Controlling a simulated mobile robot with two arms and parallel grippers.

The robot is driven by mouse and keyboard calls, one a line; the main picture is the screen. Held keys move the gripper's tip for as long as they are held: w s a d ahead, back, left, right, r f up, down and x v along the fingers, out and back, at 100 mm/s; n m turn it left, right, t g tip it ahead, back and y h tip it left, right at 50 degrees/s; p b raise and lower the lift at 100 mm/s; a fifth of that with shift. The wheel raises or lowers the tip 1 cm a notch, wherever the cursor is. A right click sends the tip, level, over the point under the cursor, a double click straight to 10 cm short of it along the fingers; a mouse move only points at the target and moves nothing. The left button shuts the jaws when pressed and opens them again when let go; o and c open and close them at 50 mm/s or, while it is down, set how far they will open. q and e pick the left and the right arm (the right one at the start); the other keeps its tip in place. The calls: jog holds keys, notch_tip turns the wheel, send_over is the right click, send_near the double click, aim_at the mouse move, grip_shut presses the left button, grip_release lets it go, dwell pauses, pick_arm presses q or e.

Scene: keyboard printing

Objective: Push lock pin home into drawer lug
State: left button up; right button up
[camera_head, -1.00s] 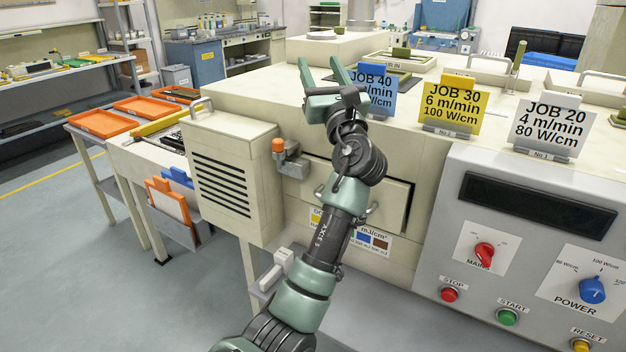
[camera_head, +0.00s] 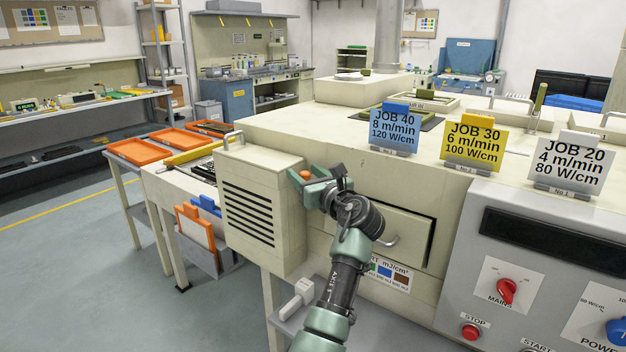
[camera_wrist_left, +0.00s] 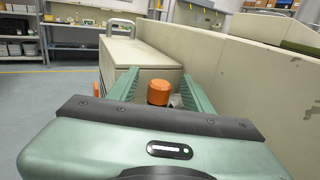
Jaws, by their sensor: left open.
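The lock pin shows as an orange cap (camera_head: 306,175) at the left end of the drawer (camera_head: 408,232) front, beside the vented box. My left gripper (camera_head: 313,180) is open at the pin. In the left wrist view the orange cap (camera_wrist_left: 158,91) stands between the two green fingers, with a gap visible on each side. A bit of grey metal shows just right of the cap. The drawer lug and the pin's shaft are mostly hidden behind the gripper, so I cannot tell how deep the pin sits. My right gripper is not in view.
The vented box (camera_head: 262,205) stands close left of the gripper. The drawer's curved handle (camera_head: 385,242) is to the right of my wrist. Job cards, including the blue JOB 40 card (camera_head: 394,130), stand on the machine top. The control panel is at right.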

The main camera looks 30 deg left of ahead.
pick_arm(q)
jog(key=shift+w+a, duration=0.25)
jog(key=shift+a, duration=0.05)
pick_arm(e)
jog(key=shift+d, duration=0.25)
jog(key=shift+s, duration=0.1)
pick_arm(q)
grip_shut()
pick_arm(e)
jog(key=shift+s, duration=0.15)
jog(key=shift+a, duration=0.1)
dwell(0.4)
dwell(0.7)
pick_arm(q)
grip_release()
